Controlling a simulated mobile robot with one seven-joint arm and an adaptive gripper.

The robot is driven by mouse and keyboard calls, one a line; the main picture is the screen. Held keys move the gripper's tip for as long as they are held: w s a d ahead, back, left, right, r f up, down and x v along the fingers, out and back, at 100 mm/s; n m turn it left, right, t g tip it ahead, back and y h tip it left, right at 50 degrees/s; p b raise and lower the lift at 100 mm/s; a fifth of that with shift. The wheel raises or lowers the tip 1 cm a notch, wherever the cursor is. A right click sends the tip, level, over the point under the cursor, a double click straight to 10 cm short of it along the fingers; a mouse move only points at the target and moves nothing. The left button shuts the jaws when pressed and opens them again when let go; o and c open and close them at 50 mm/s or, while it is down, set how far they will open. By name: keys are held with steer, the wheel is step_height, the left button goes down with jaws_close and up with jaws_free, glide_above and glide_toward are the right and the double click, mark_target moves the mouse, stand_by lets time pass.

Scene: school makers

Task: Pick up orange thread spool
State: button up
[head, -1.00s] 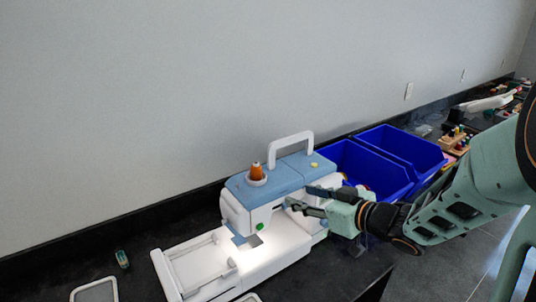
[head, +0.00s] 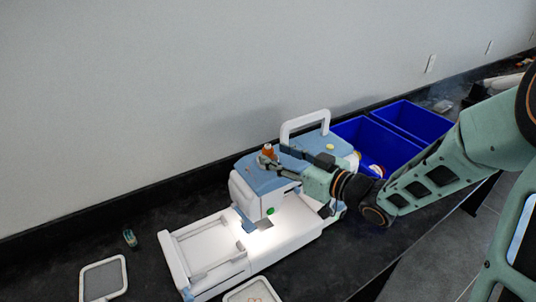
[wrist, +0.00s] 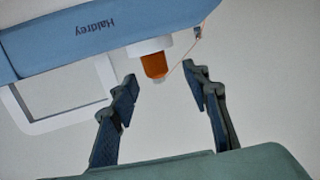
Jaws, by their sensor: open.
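The orange thread spool (head: 268,149) stands on top of the white and blue sewing machine (head: 265,184). In the wrist view the spool (wrist: 154,66) hangs from the picture's top, as the view is turned over, with a thread running off to one side. In the wrist view my gripper (wrist: 163,82) is open, with one finger on each side of the spool's line and the spool just beyond the fingertips. I see no contact.
Two blue bins (head: 375,145) stand behind and right of the machine. The machine's white handle (head: 305,122) rises behind my gripper. A small green spool (head: 130,238) and a framed piece (head: 103,279) lie on the dark counter at the left.

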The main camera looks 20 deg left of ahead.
mark_target(270, 149)
steer(key=x, duration=0.4)
steer(key=shift+w+a+p, duration=0.1)
steer(key=shift+w+p, duration=0.25)
steer(key=c, duration=1.1)
steer(key=shift+r, duration=0.2)
